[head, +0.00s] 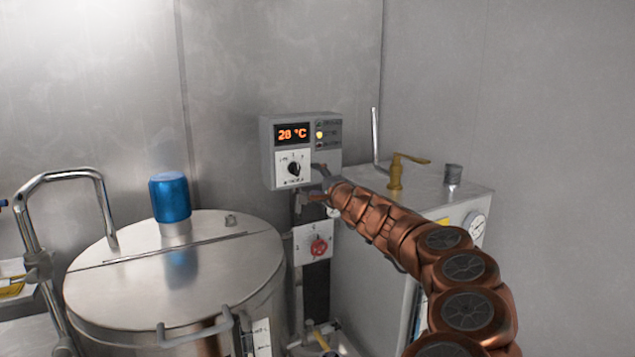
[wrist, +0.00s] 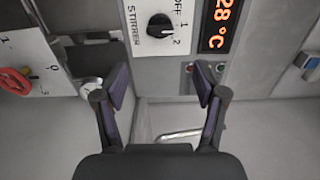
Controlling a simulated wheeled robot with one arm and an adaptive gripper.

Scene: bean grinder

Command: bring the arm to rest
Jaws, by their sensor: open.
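My arm reaches from the lower right to the control box (head: 267,150) on the wall in the head view. My gripper (head: 320,178) is at the lower right of the box, small and partly hidden by my wrist. In the wrist view my gripper (wrist: 162,88) is open, with nothing between its two dark fingers. The black stirrer knob (head: 294,168) is on the box front. In the wrist view the knob (wrist: 159,26) lies beyond the fingertips, apart from them, and its pointer seems to face the 2.
The display (head: 292,134) reads 28 °C. A red knob (head: 319,247) is on a lower panel. A steel vessel (head: 130,262) with a blue cap (head: 170,197) stands left. A grey cabinet (head: 365,255) with a brass valve (head: 396,172) stands close by my arm. Bare wall is at right.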

